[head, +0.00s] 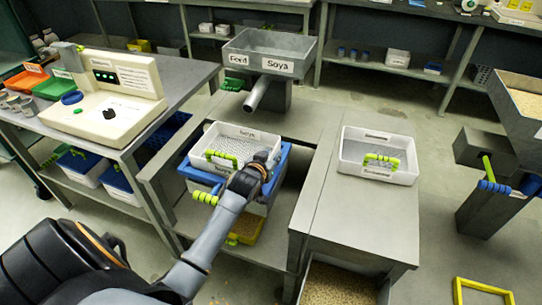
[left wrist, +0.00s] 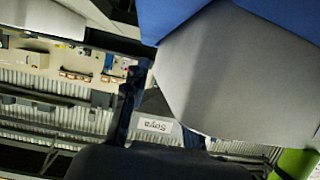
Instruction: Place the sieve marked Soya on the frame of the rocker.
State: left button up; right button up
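A white sieve (head: 237,143) with a mesh floor and a green handle sits at the blue frame (head: 283,160) of the rocker. The labels on its rim are too small to read surely. My left gripper (head: 262,168) is at its front right corner, and its fingers are mostly hidden there. In the left wrist view a green handle (left wrist: 295,164) shows at the lower right, below a large pale surface. A second white sieve (head: 378,156) with a green handle lies on the grey bench to the right. My right gripper is not in view.
A grey hopper (head: 268,50) marked Feed and Soya stands behind the rocker. A side table (head: 175,105) with a cream console (head: 108,90) is at the left. A yellow tray (head: 245,231) is below the rocker. The bench front (head: 340,225) is clear.

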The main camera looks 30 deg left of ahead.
pick_arm(q)
jog(key=shift+r, duration=0.1)
jog(key=shift+s+r, duration=0.1)
jog(key=shift+s, duration=0.05)
jog(key=p+v, duration=0.1)
jog(key=v, duration=1)
jog(key=shift+s+d+r, duration=0.15)
jog(key=shift+s+d, duration=0.05)
jog(key=shift+s, duration=0.15)
